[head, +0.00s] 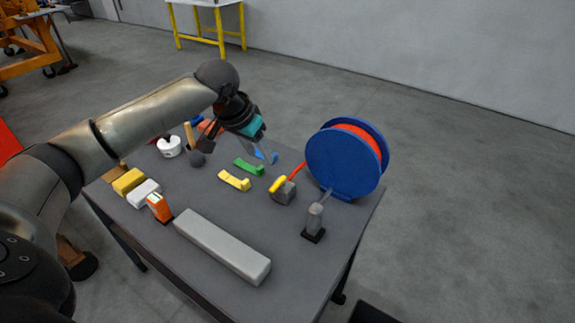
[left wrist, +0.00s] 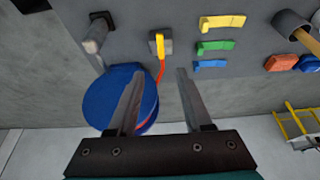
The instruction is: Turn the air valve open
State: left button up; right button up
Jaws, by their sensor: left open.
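The air valve is a grey block (head: 285,195) with a yellow handle (head: 277,184) on the dark table, right of the middle. In the left wrist view the yellow handle (left wrist: 160,46) lies over the grey block (left wrist: 153,42), roughly in line with the red hose (left wrist: 161,72). The hose runs from the valve toward the blue reel (head: 340,160). My left gripper (head: 264,150) is open and empty, above the table behind the valve. In the left wrist view the valve shows beyond and between its two fingers (left wrist: 158,74). My right gripper is not in view.
A grey tool (head: 315,217) on a black base stands right of the valve. Yellow (head: 235,181) and green (head: 249,167) pieces lie left of it. A long pale bar (head: 222,245) lies at the front. A mallet (head: 196,158) and white roll (head: 169,146) sit farther left.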

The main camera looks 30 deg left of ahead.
pick_arm(q)
send_near(278, 183)
jog(key=b+x, duration=0.1)
jog(key=x, duration=0.5)
jog(key=shift+f+b, duration=0.1)
jog(key=shift+b, duration=0.3)
jog(key=shift+w+f, duration=0.25)
jog(key=shift+f, duration=0.4)
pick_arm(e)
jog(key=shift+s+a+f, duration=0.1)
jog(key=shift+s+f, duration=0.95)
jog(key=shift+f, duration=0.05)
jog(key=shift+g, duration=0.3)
pick_arm(q)
grip_shut()
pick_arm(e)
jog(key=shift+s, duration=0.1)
